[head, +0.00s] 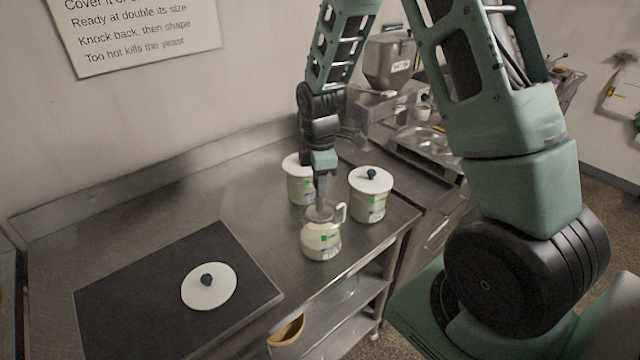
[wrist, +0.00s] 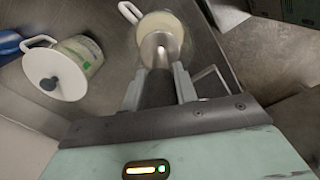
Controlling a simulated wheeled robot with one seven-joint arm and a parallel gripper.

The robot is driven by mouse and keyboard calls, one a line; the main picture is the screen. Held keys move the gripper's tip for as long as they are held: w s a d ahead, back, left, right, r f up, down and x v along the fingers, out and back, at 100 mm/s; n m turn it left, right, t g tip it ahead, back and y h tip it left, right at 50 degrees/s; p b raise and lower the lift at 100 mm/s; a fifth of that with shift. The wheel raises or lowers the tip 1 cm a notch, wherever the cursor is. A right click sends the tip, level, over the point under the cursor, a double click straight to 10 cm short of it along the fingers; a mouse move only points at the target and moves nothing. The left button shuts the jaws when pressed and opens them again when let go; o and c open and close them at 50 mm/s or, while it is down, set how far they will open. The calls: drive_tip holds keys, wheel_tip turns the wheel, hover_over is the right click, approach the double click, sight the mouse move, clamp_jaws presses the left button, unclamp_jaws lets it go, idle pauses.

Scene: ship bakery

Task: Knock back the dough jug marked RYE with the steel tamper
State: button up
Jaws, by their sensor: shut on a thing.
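My gripper (head: 321,192) points down and is shut on the steel tamper (head: 322,213). An open cream jug (head: 321,241) with a green-marked label stands on the steel table directly below; the lettering is too small to read. In the wrist view the tamper (wrist: 157,50) lies over the mouth of the jug (wrist: 172,24), with pale dough around it. I cannot tell whether the tamper touches the dough. A white lid with a dark knob (head: 208,287) lies on a black mat (head: 130,300).
Two similar jugs with white lids stand close by, one behind (head: 299,185) and one to the right (head: 370,200). The steel table (head: 170,205) is clear at left. Its front edge is close to the open jug. A steel machine (head: 390,62) stands at the back right.

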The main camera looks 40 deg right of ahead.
drive_tip(key=shift+r+p, duration=1.35)
drive_tip(key=shift+r, duration=0.65)
drive_tip(key=shift+f, duration=0.1)
